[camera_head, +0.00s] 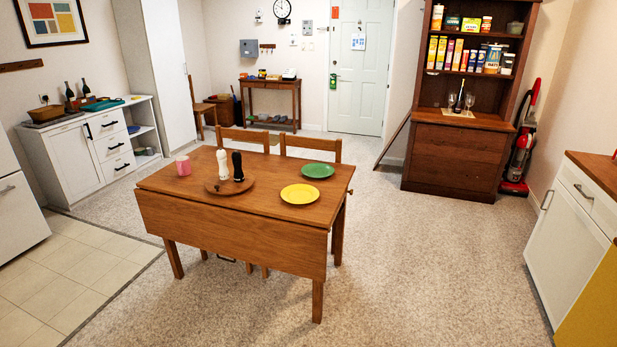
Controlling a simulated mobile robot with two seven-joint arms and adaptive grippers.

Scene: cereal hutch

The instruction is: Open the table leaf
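A wooden drop-leaf table (255,210) stands in the middle of the room. Its near leaf (230,237) hangs straight down along the front side. On the top are a pink cup (183,165), a round wooden board (229,186) with a white mill (222,164) and a black mill (238,166), a yellow plate (300,194) and a green plate (318,170). The yellow plate lies close to the near edge. Neither of my grippers shows in the head view.
Two wooden chairs (311,147) stand at the table's far side. Open carpet (430,265) lies in front and to the right. A dark hutch (458,152) and a red vacuum cleaner (520,150) stand at the back right. White cabinets (573,230) line the right edge.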

